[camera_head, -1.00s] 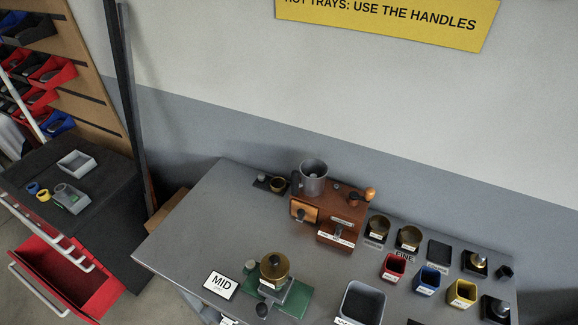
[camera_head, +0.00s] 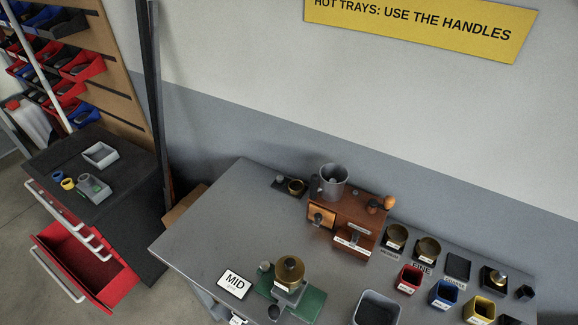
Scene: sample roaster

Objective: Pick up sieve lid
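Neither of my grippers is in view. A round brass piece with a small raised centre (camera_head: 289,268) sits on a grey stand over a green mat at the front of the grey table. It may be the sieve lid, but I cannot tell for sure. Two round brass-rimmed cups, one at left (camera_head: 396,236) and one at right (camera_head: 427,248), stand in black holders near the "FINE" label. A small brass-topped piece (camera_head: 495,279) sits in a black holder further right; it could also be a lid.
The grey table (camera_head: 215,225) is bare at its left. A wooden grinder (camera_head: 347,218) with a grey cup stands at the back. Red (camera_head: 410,279), blue (camera_head: 443,293) and yellow (camera_head: 480,309) bins line the right. A dark cabinet (camera_head: 125,185) has an open red drawer (camera_head: 85,270).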

